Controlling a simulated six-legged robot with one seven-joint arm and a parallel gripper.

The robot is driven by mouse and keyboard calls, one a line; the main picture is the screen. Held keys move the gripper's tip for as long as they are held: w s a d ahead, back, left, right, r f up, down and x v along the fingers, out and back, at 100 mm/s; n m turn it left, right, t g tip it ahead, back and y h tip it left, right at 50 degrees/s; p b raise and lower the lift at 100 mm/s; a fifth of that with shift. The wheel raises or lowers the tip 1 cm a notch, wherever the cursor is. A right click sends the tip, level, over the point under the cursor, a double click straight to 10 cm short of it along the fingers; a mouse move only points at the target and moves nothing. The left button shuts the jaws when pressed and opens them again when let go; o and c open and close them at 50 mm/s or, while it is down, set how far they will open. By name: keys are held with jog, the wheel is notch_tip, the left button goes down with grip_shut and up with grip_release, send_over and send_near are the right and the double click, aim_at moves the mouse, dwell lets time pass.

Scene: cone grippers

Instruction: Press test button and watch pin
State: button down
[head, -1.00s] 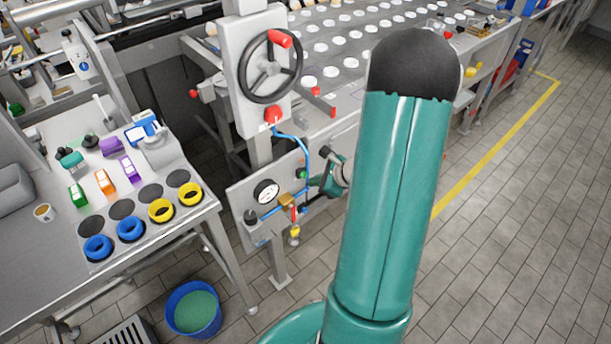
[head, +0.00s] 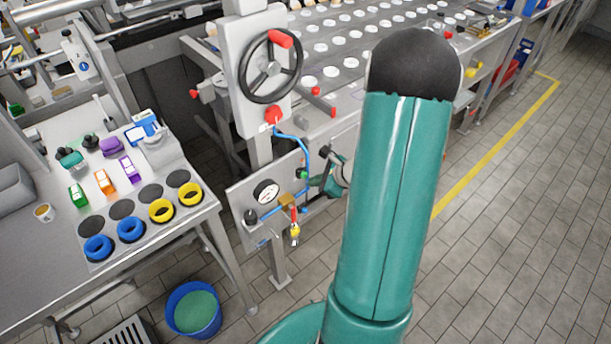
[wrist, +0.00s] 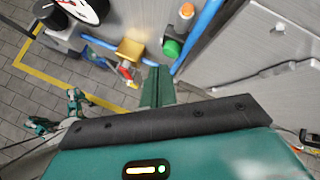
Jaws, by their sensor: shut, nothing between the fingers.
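A green round button (wrist: 172,47) sits on the panel beside the blue hose; it also shows in the head view (head: 302,175). An orange-tipped pale pin (wrist: 186,11) stands above it in the wrist view. My gripper (wrist: 158,72) is shut and empty, its tips just below and left of the green button. In the head view my gripper (head: 315,181) is right beside the button, partly hidden by my arm. I cannot tell whether it touches the button. A white-faced gauge (head: 266,192) is on the panel to the left.
A brass block (wrist: 131,49) and a red-and-yellow valve part (wrist: 126,73) lie left of my gripper. The blue hose (wrist: 203,27) runs close by. A handwheel (head: 270,67) stands above the panel. A bench (head: 110,275) with coloured rings is at the left.

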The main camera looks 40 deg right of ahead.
jog(key=shift+w, duration=0.1)
dwell(0.7)
jog(key=shift+w, duration=0.35)
jog(key=shift+w, duration=0.55)
dwell(1.6)
jog(key=shift+s, duration=1)
jog(key=shift+s, duration=0.1)
jog(key=s, duration=0.4)
jog(key=shift+s, duration=0.4)
dwell(0.5)
